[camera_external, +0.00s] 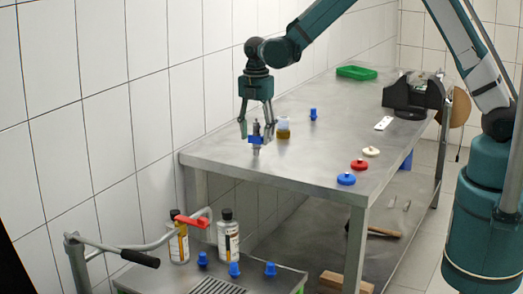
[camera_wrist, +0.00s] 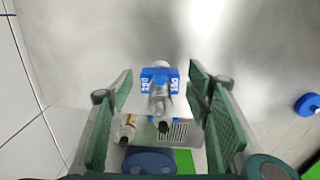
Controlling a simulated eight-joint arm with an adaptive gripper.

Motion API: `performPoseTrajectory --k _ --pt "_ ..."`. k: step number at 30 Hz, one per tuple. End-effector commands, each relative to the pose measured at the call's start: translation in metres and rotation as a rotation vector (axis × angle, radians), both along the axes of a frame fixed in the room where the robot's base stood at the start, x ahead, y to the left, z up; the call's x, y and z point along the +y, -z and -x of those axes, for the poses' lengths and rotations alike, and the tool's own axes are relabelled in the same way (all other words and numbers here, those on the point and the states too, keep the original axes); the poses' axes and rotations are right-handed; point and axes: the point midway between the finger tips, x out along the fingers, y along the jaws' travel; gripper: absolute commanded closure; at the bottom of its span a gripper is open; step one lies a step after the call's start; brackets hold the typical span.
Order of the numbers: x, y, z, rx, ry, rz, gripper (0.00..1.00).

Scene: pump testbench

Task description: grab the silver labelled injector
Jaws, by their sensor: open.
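The silver injector (camera_external: 256,143) with a blue label is near the left end of the metal table. In the wrist view the injector (camera_wrist: 159,102) is in the middle, its blue label spreading to both sides with light markings. My gripper (camera_external: 257,127) points down over it, with a finger on either side. The gripper (camera_wrist: 160,84) is open in the wrist view, and gaps show between both fingers and the injector. The injector looks upright; I cannot tell how its lower end rests.
A small amber-filled container (camera_external: 283,130) stands close to the right of the injector. A blue part (camera_external: 313,114) is behind it. Red (camera_external: 359,164), blue (camera_external: 346,179) and cream (camera_external: 371,151) knobs lie along the front edge. A green tray (camera_external: 356,73) is at the back.

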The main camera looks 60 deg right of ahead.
Motion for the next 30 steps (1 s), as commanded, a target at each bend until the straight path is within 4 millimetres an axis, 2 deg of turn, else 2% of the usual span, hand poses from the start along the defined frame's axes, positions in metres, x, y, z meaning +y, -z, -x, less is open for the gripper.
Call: performPoseTrajectory --k 9,17,30 --pt "0.0 -0.0002 0.0 0.0 0.0 0.0 0.53" --pt "0.0 -0.0002 0.0 0.0 0.0 0.0 0.86" --pt "0.0 -0.0067 0.0 0.0 0.0 0.0 0.87"
